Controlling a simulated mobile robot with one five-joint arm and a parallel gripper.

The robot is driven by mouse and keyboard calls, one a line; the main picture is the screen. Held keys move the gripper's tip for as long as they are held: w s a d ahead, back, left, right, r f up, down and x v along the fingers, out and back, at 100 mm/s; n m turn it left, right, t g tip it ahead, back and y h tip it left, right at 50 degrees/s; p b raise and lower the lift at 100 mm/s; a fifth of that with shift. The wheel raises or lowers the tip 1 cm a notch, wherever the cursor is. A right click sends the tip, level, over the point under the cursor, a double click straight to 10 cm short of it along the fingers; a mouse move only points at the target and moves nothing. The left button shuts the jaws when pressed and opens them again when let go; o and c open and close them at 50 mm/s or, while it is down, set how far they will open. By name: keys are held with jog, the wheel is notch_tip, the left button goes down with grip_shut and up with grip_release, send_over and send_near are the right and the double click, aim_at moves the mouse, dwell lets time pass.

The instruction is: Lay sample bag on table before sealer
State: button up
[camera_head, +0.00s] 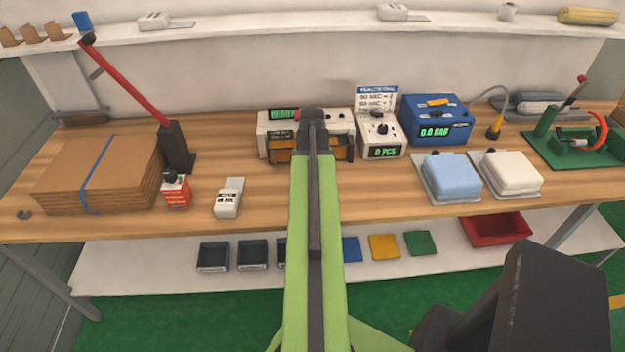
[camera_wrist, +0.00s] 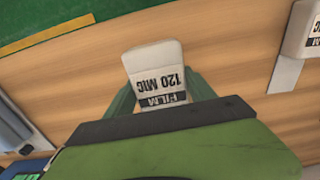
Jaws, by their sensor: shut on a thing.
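In the wrist view my gripper (camera_wrist: 160,92) has its green fingers closed on either side of a white sample bag (camera_wrist: 153,60). The bag has a label reading FILM 120 MIC, upside down in this view. It is over the wooden table (camera_wrist: 235,75); I cannot tell whether it touches the wood. In the head view my green arm hides the gripper and the held bag. What looks like the sealer (camera_head: 275,120), a white box with a READY display and an orange front, stands at the middle of the table (camera_head: 345,205), partly behind my arm.
A white film bag (camera_head: 228,198) lies left of my arm; one also shows in the wrist view (camera_wrist: 310,38). Cardboard sheets (camera_head: 100,175) and a red-handled press (camera_head: 176,148) stand left. Right are a counter (camera_head: 380,135), a blue box (camera_head: 437,120), and blue (camera_head: 452,178) and white (camera_head: 512,174) pouches.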

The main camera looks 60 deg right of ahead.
jog(key=shift+f+b, duration=2.15)
jog(key=shift+f, duration=0.5)
jog(key=shift+f+b, duration=0.65)
jog(key=shift+b, duration=0.05)
jog(key=o, duration=1.6)
jog(key=shift+c, duration=0.2)
notch_tip(320, 180, up, 18)
jog(key=p, duration=1.7)
jog(key=shift+f+p, duration=0.2)
jog(key=shift+p, duration=0.15)
jog(key=shift+f, duration=0.1)
